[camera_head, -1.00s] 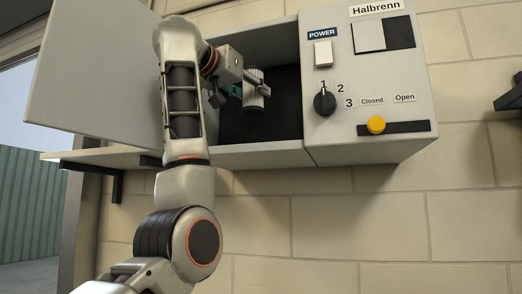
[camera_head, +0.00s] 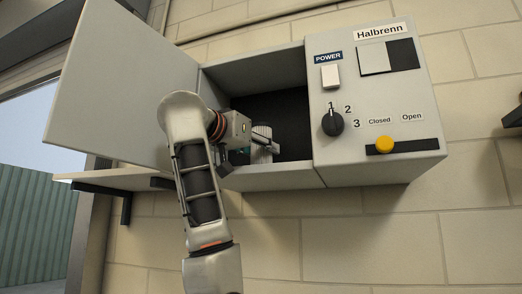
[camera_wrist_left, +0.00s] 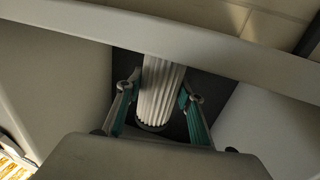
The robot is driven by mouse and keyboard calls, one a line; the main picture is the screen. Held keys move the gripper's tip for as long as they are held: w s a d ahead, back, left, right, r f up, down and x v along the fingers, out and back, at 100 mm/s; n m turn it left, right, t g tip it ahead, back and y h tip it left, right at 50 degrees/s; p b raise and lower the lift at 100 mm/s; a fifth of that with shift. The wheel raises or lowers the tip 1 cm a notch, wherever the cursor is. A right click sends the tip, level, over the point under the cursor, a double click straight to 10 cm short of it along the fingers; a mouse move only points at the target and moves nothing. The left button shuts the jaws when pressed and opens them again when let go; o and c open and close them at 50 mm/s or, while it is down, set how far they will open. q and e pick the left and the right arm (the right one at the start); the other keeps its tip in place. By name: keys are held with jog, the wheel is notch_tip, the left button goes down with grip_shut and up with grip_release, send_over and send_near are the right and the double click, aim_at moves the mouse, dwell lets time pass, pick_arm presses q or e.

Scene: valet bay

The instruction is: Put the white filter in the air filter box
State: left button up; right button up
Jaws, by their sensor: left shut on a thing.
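The white filter (camera_head: 262,141) is a ribbed, pleated cylinder. It stands roughly upright, tilted a little, within the opening of the air filter box (camera_head: 262,176), the grey wall cabinet with a dark inside. My left gripper (camera_head: 262,150) is shut on the filter low in the opening. In the left wrist view the filter (camera_wrist_left: 160,92) sits between the two teal-lined fingers of my left gripper (camera_wrist_left: 158,105), in front of the dark back panel. Whether the filter's lower end touches the box floor is hidden. My right gripper is not in view.
The box door (camera_head: 130,80) stands open to the left. The control panel on the right has a power switch (camera_head: 331,76), a black dial (camera_head: 333,122) and a yellow slider knob (camera_head: 384,144) nearer Closed. A shelf (camera_head: 110,179) is at the lower left.

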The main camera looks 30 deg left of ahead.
pick_arm(q)
jog(key=shift+f, duration=0.15)
jog(key=o, duration=1.1)
jog(key=shift+o, duration=0.4)
jog(key=shift+s, duration=0.25)
jog(key=s+b, duration=0.4)
jog(key=s, duration=0.7)
jog(key=shift+s, duration=0.2)
